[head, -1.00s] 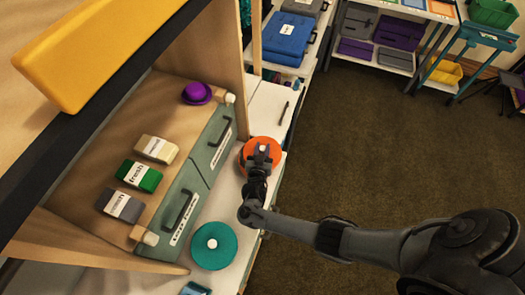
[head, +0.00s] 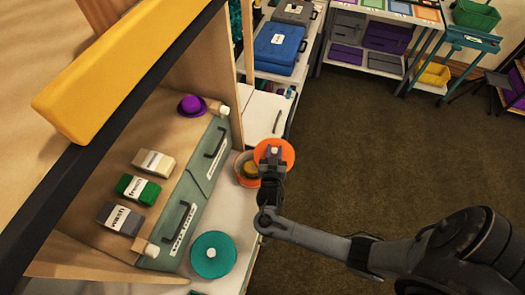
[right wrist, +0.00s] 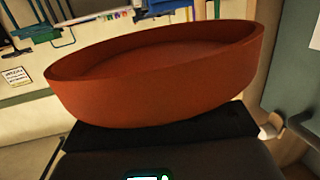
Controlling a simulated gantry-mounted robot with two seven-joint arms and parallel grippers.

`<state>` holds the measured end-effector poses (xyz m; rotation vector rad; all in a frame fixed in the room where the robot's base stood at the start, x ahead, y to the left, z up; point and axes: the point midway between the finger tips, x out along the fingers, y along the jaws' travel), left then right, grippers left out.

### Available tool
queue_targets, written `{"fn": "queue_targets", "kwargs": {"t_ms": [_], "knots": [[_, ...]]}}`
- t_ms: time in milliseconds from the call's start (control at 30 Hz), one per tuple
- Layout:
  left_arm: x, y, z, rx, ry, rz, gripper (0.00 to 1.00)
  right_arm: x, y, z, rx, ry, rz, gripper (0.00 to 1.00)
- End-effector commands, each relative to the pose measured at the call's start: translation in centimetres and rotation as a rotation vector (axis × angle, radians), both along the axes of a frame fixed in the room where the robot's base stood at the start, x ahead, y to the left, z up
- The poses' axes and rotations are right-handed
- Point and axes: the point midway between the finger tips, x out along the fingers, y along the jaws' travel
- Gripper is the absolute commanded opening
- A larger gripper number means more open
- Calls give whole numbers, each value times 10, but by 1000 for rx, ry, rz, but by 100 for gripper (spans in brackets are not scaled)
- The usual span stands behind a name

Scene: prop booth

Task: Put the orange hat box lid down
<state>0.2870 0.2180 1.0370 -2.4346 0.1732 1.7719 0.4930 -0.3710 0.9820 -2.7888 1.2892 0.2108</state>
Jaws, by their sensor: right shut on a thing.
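My right gripper (head: 272,153) is shut on the orange hat box lid (head: 287,151) and holds it above the counter. In the right wrist view the lid (right wrist: 160,95) fills the middle, slightly tilted, its hollow side showing. The orange hat box (head: 238,172) stands open on the counter, just left of and partly under the lid. Something yellow (head: 250,169) shows inside it. The gripper's fingertips and part of the box are hidden. My left gripper is not in view.
A teal round box (head: 213,254) stands on the pale counter (head: 237,218) near the front. Green-grey drawers with dark handles (head: 180,229) line its left side. A purple hat (head: 192,105) and several labelled blocks (head: 138,188) sit on the wooden shelf. Open floor lies to the right.

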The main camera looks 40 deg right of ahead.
Motion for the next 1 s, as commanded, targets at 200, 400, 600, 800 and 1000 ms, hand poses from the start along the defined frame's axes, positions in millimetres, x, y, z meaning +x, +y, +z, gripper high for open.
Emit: {"fn": "queue_targets", "kwargs": {"t_ms": [200, 400, 600, 800, 1000], "knots": [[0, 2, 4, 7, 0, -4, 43, -27, -16, 20, 0, -1, 0, 1], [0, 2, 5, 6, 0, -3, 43, -42, -25, 27, 0, 0, 0, 1], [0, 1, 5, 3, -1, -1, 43, -47, -33, 40, -1, -4, 29, 1], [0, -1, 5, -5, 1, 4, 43, -20, 0, 83, -1, -7, 230, 1], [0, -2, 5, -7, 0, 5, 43, 2, 70, 139, -1, -5, 528, 1]]}}
